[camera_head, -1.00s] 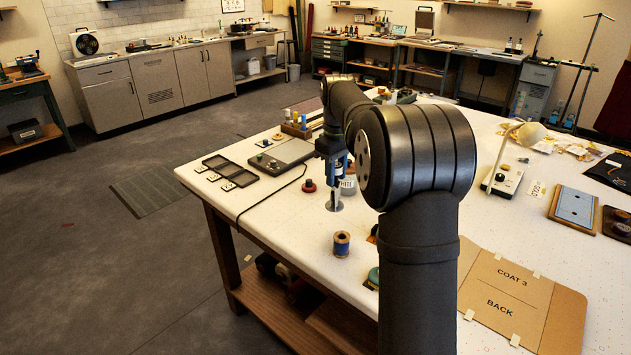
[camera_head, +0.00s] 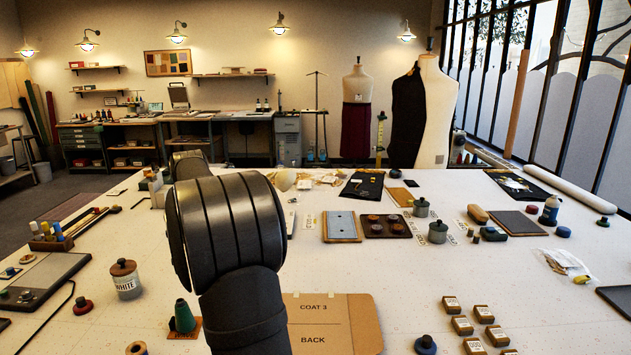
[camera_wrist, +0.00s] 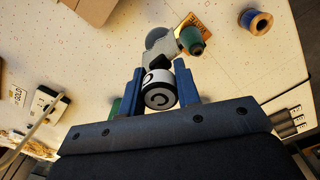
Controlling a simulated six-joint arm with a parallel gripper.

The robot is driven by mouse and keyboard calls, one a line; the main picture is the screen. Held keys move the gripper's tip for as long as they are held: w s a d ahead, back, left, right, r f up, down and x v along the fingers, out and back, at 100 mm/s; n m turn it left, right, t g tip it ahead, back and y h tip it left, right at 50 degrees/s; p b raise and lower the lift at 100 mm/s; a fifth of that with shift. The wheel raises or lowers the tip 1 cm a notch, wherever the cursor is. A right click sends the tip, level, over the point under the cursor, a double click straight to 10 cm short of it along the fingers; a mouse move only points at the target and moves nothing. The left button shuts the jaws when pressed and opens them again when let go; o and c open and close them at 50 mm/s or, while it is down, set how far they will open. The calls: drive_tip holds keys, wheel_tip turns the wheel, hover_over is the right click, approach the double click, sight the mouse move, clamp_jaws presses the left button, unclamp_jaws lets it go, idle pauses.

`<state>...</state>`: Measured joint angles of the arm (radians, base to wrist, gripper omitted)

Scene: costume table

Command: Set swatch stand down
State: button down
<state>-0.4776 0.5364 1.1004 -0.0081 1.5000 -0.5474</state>
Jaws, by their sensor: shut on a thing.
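In the wrist view my gripper (camera_wrist: 160,90) has its blue fingers shut on the swatch stand (camera_wrist: 160,94), seen nearly end-on. Its near end is a round black-and-white piece between the fingertips. A grey rounded part (camera_wrist: 158,39) shows beyond it and looks like its base. From this angle I cannot tell whether the base touches the table (camera_wrist: 115,60). In the head view my own arm hides the gripper and the stand.
A green thread cone (camera_head: 183,316) stands on an orange card, also seen near the stand in the wrist view (camera_wrist: 190,41). A blue spool (camera_wrist: 257,22) lies beyond it. The COAT 3 card (camera_head: 335,325) and white-labelled jar (camera_head: 125,281) flank my arm. Bare tabletop (camera_head: 400,285) lies right.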

drive_tip(key=w+d+f+m, duration=0.15)
drive_tip(key=d+m, duration=1.05)
drive_tip(key=d, duration=2.1)
drive_tip(key=a, duration=0.6)
drive_tip(key=shift+r, duration=0.15)
drive_tip(key=shift+a, duration=0.1)
drive_tip(key=s+d+r+m, duration=0.1)
drive_tip(key=s+d+m, duration=0.25)
drive_tip(key=d, duration=1.25)
drive_tip(key=s+d+r+m, duration=0.15)
drive_tip(key=s+d, duration=0.35)
drive_tip(key=d, duration=1.1)
drive_tip(key=w+a+f, duration=0.6)
drive_tip(key=w+f, duration=0.3)
drive_tip(key=f, duration=0.2)
drive_tip(key=shift+w+f, duration=0.25)
drive_tip(key=shift+w, duration=0.1)
